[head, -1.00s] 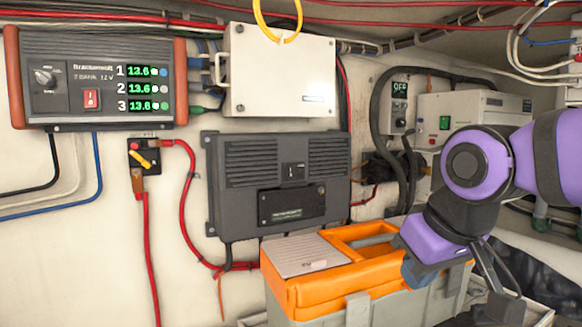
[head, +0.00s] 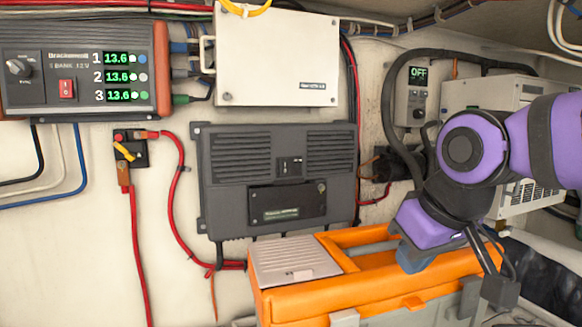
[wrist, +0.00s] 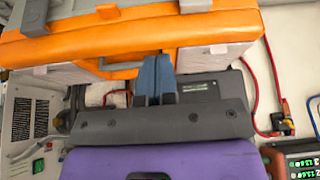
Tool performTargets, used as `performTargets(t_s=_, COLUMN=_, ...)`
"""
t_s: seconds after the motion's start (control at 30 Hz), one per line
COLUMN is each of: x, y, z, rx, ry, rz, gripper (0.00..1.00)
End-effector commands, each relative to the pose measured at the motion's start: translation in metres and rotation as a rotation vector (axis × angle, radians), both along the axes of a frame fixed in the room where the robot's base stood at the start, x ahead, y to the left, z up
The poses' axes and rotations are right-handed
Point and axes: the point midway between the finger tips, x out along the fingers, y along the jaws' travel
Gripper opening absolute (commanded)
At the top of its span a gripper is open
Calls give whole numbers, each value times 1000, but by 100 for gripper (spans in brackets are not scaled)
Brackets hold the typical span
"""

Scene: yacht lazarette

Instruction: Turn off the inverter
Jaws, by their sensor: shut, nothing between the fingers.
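No label that I can read says inverter, so I cannot tell which unit it is. A dark finned box (head: 278,180) on the wall has a small black switch (head: 291,167) in its middle; part of it also shows in the wrist view (wrist: 205,88). A pale vented unit (head: 495,97) stands at the right, partly hidden by my arm. A small panel (head: 413,92) beside it reads OFF. A green switch on the pale unit shows in the wrist view (wrist: 38,166). My gripper (head: 412,258) is shut and empty over the orange box; its blue fingers show in the wrist view (wrist: 155,78).
An orange-topped toolbox (head: 345,297) stands below the finned box, close to my gripper. A Bracknell charger (head: 80,70) reading 13.6 three times, a red-cabled switch (head: 128,150) and a white box (head: 275,55) are on the wall. Loose cables hang between.

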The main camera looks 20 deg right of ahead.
Motion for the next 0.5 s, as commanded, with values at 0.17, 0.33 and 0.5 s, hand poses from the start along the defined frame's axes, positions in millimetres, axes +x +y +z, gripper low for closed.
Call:
performTargets(t_s=0.17, x=27, y=5, z=26, rx=-31, ry=0, rz=159, gripper=0)
performTargets(t_s=0.33, x=71, y=12, z=64, rx=-86, ry=-23, rz=435, gripper=0)
performTargets(t_s=0.5, x=120, y=18, z=100, rx=-152, ry=-77, rz=725, gripper=0)
